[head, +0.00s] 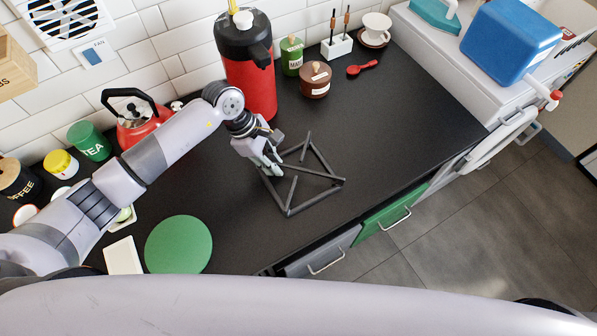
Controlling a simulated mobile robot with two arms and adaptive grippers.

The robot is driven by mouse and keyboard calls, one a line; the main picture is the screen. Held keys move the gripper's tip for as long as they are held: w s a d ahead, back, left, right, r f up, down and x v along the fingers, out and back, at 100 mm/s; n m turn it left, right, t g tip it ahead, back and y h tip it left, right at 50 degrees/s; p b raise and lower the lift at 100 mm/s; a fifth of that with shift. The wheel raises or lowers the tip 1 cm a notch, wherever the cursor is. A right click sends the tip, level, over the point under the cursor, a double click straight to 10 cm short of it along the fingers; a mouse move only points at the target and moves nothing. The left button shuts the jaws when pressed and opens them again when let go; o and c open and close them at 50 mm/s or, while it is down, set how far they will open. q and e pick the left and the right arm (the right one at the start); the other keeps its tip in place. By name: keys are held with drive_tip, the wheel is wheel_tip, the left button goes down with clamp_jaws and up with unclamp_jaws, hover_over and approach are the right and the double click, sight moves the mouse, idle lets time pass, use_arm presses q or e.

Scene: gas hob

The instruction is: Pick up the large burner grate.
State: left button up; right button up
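The large burner grate (315,198) is a dark grey square frame with bars pointing inward. It shows on the black counter in the middle of the head view. My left gripper (271,167) points down at the grate's left side, with its fingertips overlapping the bars there. The fingers look close together. Whether they touch or enclose a bar cannot be told, and the gripper hides part of the grate's left side. My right gripper is not in view.
A red and black air pot (250,85) stands close behind my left gripper. A red kettle (140,120) is behind my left arm. A green round mat (178,245) lies to the front left. The black counter (400,120) is clear right of the grate.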

use_arm(q)
drive_tip(key=shift+f, duration=0.15)
drive_tip(key=shift+c, duration=0.4)
clamp_jaws()
idle(0.8)
